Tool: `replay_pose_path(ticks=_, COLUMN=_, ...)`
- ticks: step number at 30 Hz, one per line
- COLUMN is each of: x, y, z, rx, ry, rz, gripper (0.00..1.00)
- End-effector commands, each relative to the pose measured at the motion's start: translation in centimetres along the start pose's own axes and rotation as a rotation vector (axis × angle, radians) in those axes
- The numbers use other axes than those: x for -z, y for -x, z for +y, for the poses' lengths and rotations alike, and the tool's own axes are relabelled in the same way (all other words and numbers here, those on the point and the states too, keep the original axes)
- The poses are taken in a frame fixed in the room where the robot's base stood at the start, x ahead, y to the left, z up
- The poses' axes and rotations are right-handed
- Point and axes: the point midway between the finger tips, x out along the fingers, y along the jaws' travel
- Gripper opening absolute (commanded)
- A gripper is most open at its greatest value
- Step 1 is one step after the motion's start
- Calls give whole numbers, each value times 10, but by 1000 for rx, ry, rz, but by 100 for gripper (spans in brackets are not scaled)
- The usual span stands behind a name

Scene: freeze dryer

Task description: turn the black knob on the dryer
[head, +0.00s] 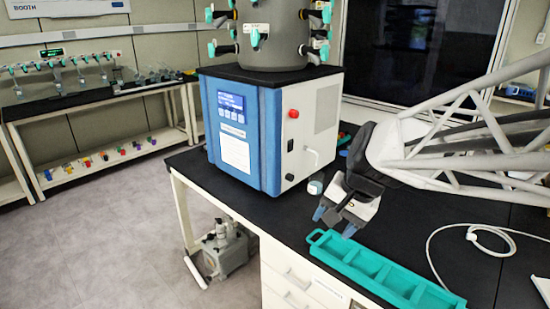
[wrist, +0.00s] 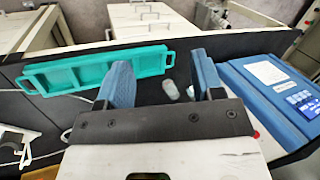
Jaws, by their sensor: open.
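The freeze dryer (head: 241,135) is a blue and white box on the black bench, with a grey drum (head: 271,38) on top. A small black part (head: 290,145), possibly the knob, shows on its white right side panel, below a red button (head: 293,113). It is too small to make out clearly. My gripper (head: 334,221) points down over the bench, in front of and to the right of the dryer, apart from it. In the wrist view, my gripper (wrist: 160,70) has its two blue fingers spread with nothing held between them. The dryer's blue front (wrist: 265,95) is at the right there.
A teal tray (head: 385,275) with compartments lies at the bench's front edge, close to my gripper. A white cable (head: 470,236) lies at the right.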

Motion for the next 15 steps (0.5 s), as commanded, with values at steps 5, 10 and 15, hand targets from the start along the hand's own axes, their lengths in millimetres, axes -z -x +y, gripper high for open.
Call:
replay_pose_path(ticks=5, x=34, y=-13, z=-26, rx=72, ry=-147, rz=-46, gripper=61)
replay_pose_path(ticks=10, x=67, y=-26, z=-49, rx=139, ry=-290, rz=-90, gripper=61)
replay_pose_path(ticks=15, x=102, y=-41, z=-70, rx=203, ry=-436, rz=-135, gripper=61)
